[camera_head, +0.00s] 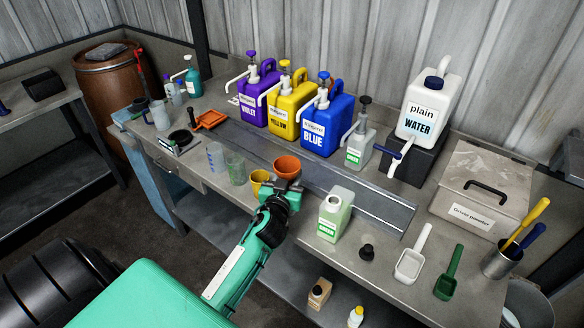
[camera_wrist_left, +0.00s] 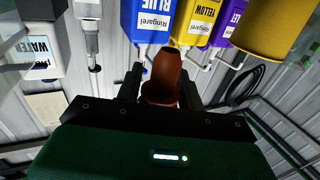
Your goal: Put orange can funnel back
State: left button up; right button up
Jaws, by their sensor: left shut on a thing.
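The orange can funnel (camera_head: 287,166) is held by my left gripper (camera_head: 281,188) above the front part of the bench, beside the yellow cup-like piece (camera_head: 259,182). In the left wrist view, the brown-orange funnel (camera_wrist_left: 165,82) sits between the two dark fingers of my left gripper (camera_wrist_left: 160,90), which are shut on it. The green-labelled can (camera_head: 335,214) stands to the right of the gripper with its mouth uncapped. My right gripper is not in view.
Violet (camera_head: 255,95), yellow (camera_head: 290,100) and blue (camera_head: 327,120) pump canisters stand at the back. Clear beakers (camera_head: 236,168) are left of the funnel. A black cap (camera_head: 367,251), a white scoop (camera_head: 412,255) and a green scoop (camera_head: 448,275) lie at the right.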

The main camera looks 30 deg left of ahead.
pick_arm(q)
notch_tip(320, 180, down, 5)
jog(key=b, duration=0.4)
jog(key=shift+a+r, duration=0.1)
jog(key=shift+a, duration=0.05)
jog(key=shift+f+b, duration=0.55)
jog(key=shift+f, duration=0.35)
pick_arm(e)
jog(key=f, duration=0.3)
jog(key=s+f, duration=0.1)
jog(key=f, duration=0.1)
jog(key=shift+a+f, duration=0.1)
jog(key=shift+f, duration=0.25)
pick_arm(q)
jog(key=shift+f+b, duration=0.45)
jog(key=shift+b, duration=0.25)
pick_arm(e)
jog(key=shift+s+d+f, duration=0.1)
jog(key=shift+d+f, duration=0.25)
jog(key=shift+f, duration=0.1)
pick_arm(q)
jog(key=shift+f, duration=0.2)
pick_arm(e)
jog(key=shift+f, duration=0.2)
